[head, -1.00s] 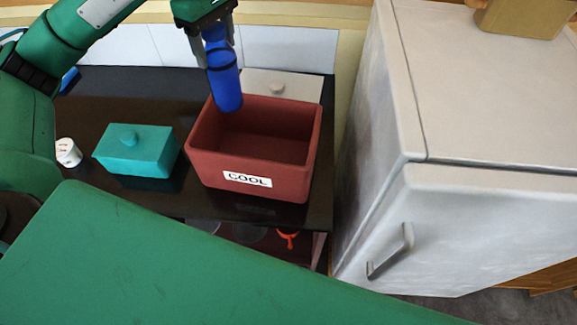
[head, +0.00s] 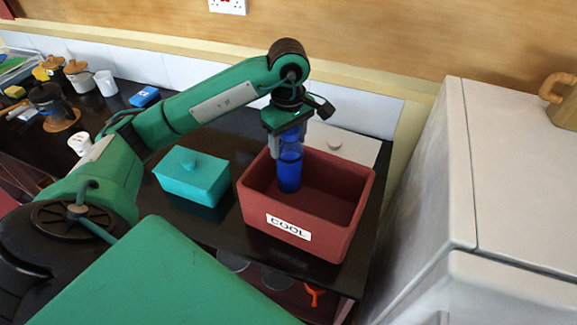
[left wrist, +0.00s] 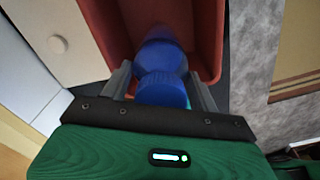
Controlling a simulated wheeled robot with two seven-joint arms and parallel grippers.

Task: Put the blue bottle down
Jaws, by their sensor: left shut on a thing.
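The blue bottle (head: 289,170) is upright inside the red box (head: 350,233) labelled COOL, near the box's left side. My left gripper (head: 286,135) is above it, shut on its upper part. In the left wrist view the bottle (left wrist: 162,72) sits between the two fingers of my left gripper (left wrist: 163,85), with the red box (left wrist: 208,30) around it. I cannot tell whether the bottle's base touches the box floor. My right gripper is not in view.
A teal lidded box (head: 192,180) stands left of the red box on the dark counter. A white lidded container (head: 345,142) is behind the red box. A white fridge (head: 420,200) stands at the right. Jars and a blue item (head: 145,97) are at the back left.

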